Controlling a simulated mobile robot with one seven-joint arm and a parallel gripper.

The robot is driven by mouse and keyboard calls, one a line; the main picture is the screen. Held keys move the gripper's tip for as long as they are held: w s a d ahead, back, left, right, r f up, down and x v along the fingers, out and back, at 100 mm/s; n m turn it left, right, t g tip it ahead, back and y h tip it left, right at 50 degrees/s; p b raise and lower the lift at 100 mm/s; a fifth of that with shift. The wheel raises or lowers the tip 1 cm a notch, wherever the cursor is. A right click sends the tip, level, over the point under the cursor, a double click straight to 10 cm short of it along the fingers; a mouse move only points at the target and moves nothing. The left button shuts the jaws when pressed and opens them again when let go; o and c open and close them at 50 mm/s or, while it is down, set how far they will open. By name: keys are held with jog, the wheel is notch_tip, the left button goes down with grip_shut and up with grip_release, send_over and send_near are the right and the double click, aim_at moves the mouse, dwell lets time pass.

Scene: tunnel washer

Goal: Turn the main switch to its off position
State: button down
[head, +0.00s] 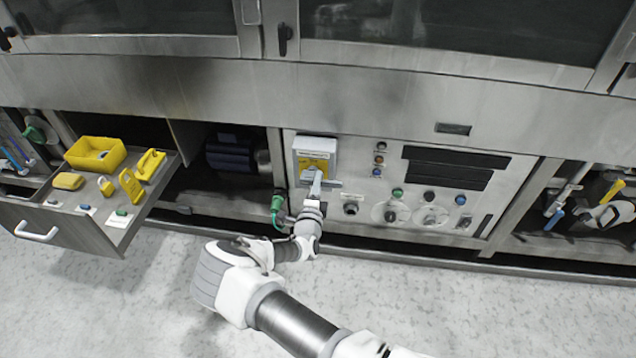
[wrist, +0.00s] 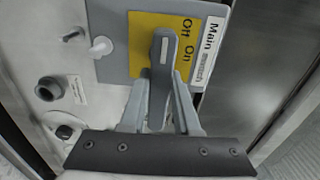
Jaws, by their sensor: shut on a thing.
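The main switch (head: 313,152) is a light grey box with a yellow plate (wrist: 143,30) on the control panel. In the wrist view its plate reads "Off" and "On", beside a white "Main switch" label (wrist: 209,50). A dark grey handle (wrist: 163,50) with a white mark stands out from the plate. My gripper (wrist: 160,95) is shut on this handle, one finger on each side of it. In the head view my gripper (head: 316,187) reaches the switch from below and hides part of the handle. I cannot tell which word the handle points to.
The panel also holds several knobs (head: 398,193) and dark displays (head: 450,168) right of the switch. An open drawer (head: 45,232) with yellow items juts out at the left. A green hose fitting (head: 277,205) is close left of my wrist. The floor in front is clear.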

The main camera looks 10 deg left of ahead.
jog(key=shift+d+f, duration=0.1)
jog(key=shift+d, duration=0.1)
jog(key=c, duration=0.6)
grip_release()
jog(key=shift+a, duration=0.1)
jog(key=shift+c, duration=0.2)
jog(key=s+p, duration=0.4)
jog(key=s, duration=1.3)
jog(key=shift+s+a, duration=0.3)
